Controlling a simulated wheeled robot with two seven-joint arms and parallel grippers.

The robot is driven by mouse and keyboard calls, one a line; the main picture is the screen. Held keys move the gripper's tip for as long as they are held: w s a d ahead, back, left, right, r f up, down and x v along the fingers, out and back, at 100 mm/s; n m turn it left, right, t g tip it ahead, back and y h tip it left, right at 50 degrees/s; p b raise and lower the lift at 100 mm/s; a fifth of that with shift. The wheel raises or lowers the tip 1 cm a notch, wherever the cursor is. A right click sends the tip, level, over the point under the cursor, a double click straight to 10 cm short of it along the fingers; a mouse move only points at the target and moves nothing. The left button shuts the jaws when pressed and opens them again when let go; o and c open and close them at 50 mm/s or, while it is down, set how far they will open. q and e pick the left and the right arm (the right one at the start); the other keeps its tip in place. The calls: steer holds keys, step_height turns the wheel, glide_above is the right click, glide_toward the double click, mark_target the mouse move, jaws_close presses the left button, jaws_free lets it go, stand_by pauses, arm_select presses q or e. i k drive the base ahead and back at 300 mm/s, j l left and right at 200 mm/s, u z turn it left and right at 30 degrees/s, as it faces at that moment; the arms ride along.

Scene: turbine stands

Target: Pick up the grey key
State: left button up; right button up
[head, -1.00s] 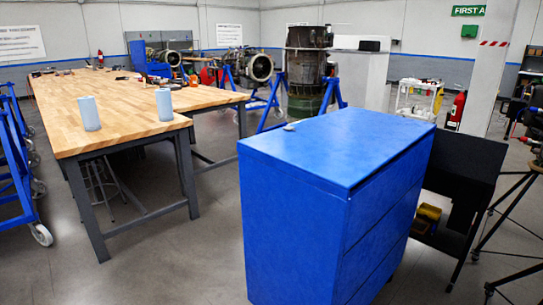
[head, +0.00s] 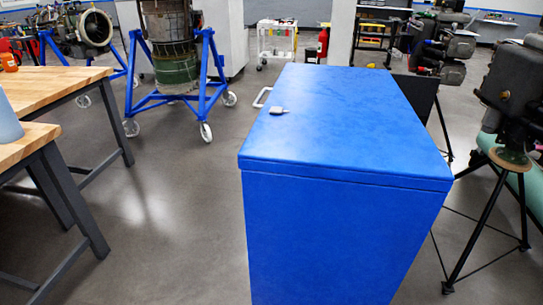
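A small grey object (head: 279,110), which looks like the grey key, lies flat on top of the blue cabinet (head: 345,135), near the left edge of its top toward the far half. It is too small to make out its details. Nothing covers it. Neither of my grippers shows in the head view.
A wooden workbench (head: 50,84) with a blue-grey cylinder (head: 6,120) stands at the left. A turbine on a blue wheeled stand (head: 180,88) is behind the cabinet. Engine parts on a black tripod (head: 509,150) stand close at the right. The floor between bench and cabinet (head: 170,215) is clear.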

mark_target(274, 110)
steer(key=i+j, duration=0.2)
steer(key=j, duration=0.15)
steer(key=i+j+z, duration=0.15)
steer(key=j, duration=0.15)
steer(key=i+j, duration=0.15)
steer(key=j, duration=0.2)
steer(key=i, duration=0.2)
steer(key=z, duration=0.05)
